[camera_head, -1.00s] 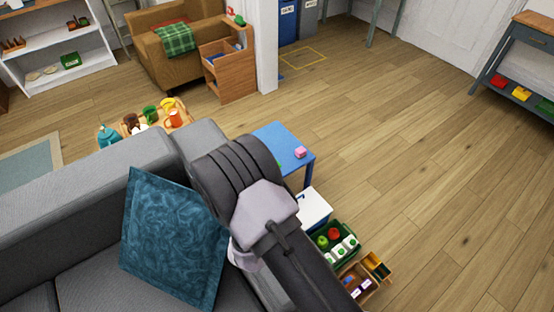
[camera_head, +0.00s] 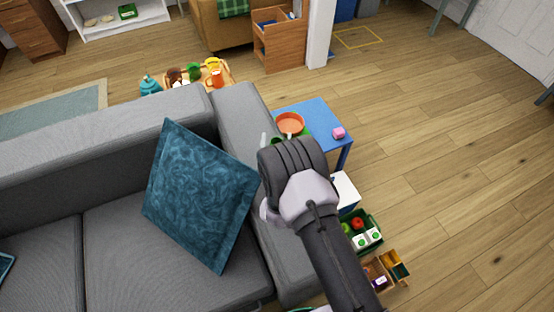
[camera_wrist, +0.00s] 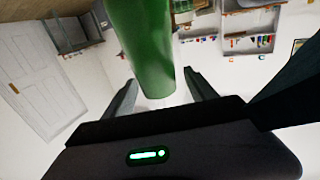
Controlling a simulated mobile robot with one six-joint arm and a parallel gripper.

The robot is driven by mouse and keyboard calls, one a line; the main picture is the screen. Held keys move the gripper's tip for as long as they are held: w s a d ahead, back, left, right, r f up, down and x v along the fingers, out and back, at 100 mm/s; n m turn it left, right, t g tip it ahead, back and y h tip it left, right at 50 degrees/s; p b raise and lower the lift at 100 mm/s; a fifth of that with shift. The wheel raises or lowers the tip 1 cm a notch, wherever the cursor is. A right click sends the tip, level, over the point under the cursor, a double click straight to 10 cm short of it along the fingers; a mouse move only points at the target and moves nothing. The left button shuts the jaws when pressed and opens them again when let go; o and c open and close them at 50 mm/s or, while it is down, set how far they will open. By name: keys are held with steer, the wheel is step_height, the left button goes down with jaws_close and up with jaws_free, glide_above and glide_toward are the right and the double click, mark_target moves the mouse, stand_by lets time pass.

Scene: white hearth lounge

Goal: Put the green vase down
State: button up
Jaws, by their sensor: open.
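The green vase (camera_wrist: 143,45) is large in the wrist view, its rounded end reaching down toward the space between my fingers. My gripper (camera_wrist: 162,92) is open, with one finger on each side of the vase's end. I cannot tell whether either finger touches it. In the head view my arm hides the gripper, and I cannot make out the vase for sure.
A blue table (camera_head: 313,112) holds an orange dish (camera_head: 290,123) and a pink block (camera_head: 338,133). A grey sofa (camera_head: 60,150) with a teal cushion (camera_head: 200,195) is beside it. A green crate (camera_head: 375,245) stands nearby. Floor to the right is clear.

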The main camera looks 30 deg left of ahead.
steer(key=shift+x, duration=1.25)
steer(key=shift+d, duration=0.1)
jaws_close()
